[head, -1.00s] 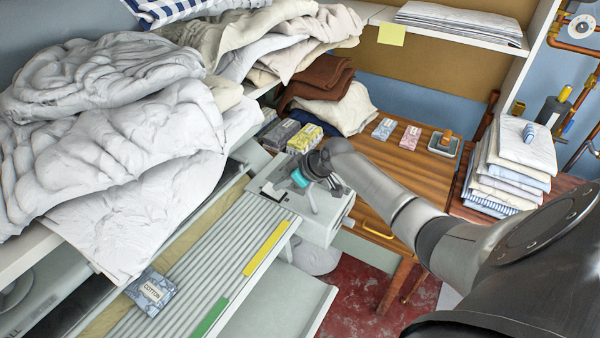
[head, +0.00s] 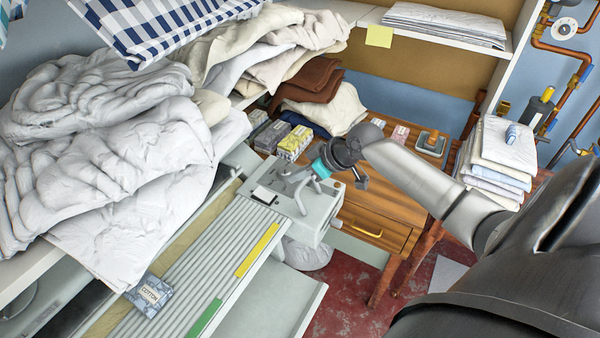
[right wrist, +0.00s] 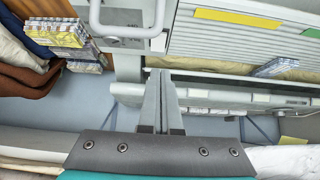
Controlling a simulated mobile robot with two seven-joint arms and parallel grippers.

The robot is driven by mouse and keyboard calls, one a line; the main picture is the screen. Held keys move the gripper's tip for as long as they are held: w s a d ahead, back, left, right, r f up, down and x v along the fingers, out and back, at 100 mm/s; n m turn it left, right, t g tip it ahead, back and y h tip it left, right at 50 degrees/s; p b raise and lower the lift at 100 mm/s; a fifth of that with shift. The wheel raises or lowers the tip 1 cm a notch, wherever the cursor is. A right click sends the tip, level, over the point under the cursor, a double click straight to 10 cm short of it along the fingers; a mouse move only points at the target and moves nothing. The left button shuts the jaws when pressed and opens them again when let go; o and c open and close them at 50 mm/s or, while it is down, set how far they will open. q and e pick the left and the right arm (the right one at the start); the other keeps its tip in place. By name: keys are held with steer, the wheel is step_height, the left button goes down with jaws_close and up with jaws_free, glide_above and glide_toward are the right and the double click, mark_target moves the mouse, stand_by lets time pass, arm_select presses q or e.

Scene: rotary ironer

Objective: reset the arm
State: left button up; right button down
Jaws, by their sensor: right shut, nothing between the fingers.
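My right arm comes in from the right. Its gripper (head: 291,184) is over the pale end housing (head: 325,222) of the rotary ironer, by its grey handle; whether they touch is unclear in the head view. In the right wrist view the two fingers (right wrist: 161,76) are together with nothing between them. The handle (right wrist: 128,32) shows beyond the fingertips and to the left, apart from them there. The ribbed ironer bed (head: 205,265) has a yellow strip (head: 258,250) and a green strip (head: 205,318). My left gripper is out of view.
A "COTTON" packet (head: 148,294) lies on the bed's left edge. White bedding (head: 110,150) is heaped at the left. Small boxes (head: 295,142) and folded cloths stand behind the housing. A wooden table (head: 375,205) and a linen stack (head: 500,155) are at the right.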

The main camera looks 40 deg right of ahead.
steer(key=shift+s+d+r, duration=0.1)
steer(key=shift+s+r, duration=0.1)
steer(key=shift+s, duration=0.05)
stand_by(0.4)
